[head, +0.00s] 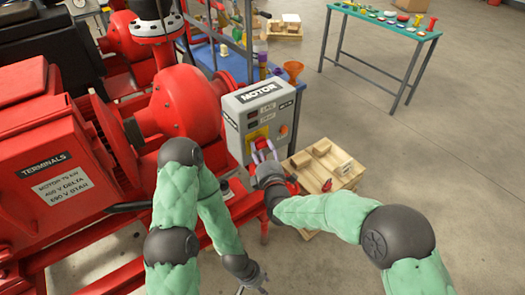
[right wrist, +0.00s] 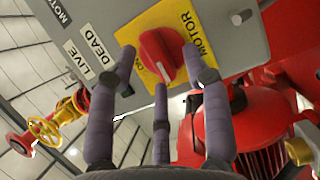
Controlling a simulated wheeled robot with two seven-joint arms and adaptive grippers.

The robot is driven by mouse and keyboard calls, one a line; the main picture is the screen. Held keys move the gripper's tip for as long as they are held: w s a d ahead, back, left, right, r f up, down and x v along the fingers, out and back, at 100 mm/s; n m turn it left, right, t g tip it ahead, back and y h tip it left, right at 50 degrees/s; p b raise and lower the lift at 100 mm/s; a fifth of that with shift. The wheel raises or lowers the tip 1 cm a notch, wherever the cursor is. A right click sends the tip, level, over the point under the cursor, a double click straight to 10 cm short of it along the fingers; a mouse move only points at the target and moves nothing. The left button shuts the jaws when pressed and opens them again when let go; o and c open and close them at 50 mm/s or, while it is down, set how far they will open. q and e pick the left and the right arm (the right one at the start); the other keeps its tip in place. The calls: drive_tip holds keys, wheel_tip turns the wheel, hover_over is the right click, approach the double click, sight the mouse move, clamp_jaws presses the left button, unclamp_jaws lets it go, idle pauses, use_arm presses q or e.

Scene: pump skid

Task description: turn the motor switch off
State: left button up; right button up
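The grey motor switch box (head: 262,108) stands at the picture's middle in the head view. Its yellow plate carries a red rotary switch knob (right wrist: 160,56), seen close in the right wrist view. The knob's pointer end is hard to read, and one label word is partly hidden. My right gripper (head: 263,151) is at the box front. Its fingers are spread, with one on each side of the knob and a third below it; contact is not clear. My left gripper (head: 255,283) is low at the bottom edge, apart from the box, with fingers spread and partly cut off.
The red pump and motor (head: 185,105) stand left of the box. A wooden pallet (head: 335,165) with blocks lies behind my right gripper. A green-topped table (head: 385,22) stands far back right. LIVE and DEAD labels (right wrist: 83,52) sit beside the plate. Floor on the right is clear.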

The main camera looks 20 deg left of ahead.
drive_tip(key=v, duration=1.2)
idle(0.4)
drive_tip(key=s+d+f+m+g+h+p, duration=0.15)
drive_tip(key=d+f+m+g, duration=0.25)
drive_tip(key=d+f+m, duration=0.5)
drive_tip(key=s+d+f+m+g+h, duration=0.1)
drive_tip(key=d+f+m+g+h, duration=0.3)
drive_tip(key=f, duration=0.9)
drive_tip(key=s+d+f+m+g, duration=0.3)
drive_tip(key=s+d+f+m, duration=0.1)
drive_tip(key=s, duration=0.4)
drive_tip(key=s+d+f+m+g+p, duration=0.1)
drive_tip(key=s+d+f+m+g, duration=0.3)
drive_tip(key=s+f+m, duration=0.3)
drive_tip(key=shift+s+d+m, duration=0.5)
drive_tip(key=shift+s+m, duration=0.6)
drive_tip(key=shift+m, duration=0.1)
